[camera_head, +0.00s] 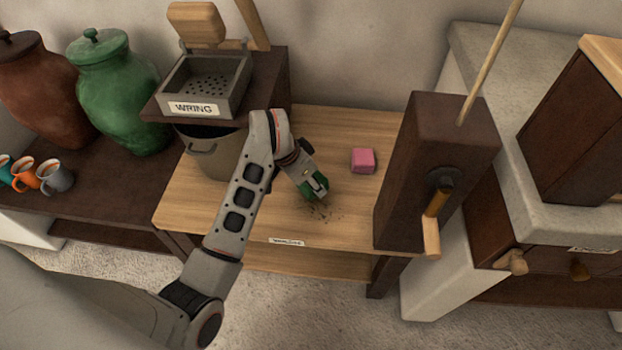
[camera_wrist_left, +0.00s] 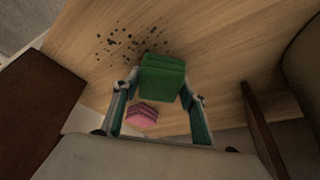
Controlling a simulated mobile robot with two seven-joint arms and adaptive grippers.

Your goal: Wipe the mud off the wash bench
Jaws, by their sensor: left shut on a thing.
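The wash bench (camera_head: 340,225) is a light wood table in the middle of the head view. Dark mud specks (camera_head: 320,211) lie on it near its front edge; they also show in the left wrist view (camera_wrist_left: 122,42). My left gripper (camera_head: 312,186) is shut on a green sponge or cloth block (camera_wrist_left: 162,77), just beside the mud. I cannot tell whether the block touches the bench. A pink block (camera_head: 363,160) lies on the bench to the right of the gripper. My right gripper is out of view.
A wringer box marked WRING (camera_head: 205,88) stands at the back left above a grey bucket (camera_head: 208,153). A tall dark wood box with a crank (camera_head: 425,170) stands on the right. Green and brown jars (camera_head: 118,95) and several mugs (camera_head: 55,177) stand on the left.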

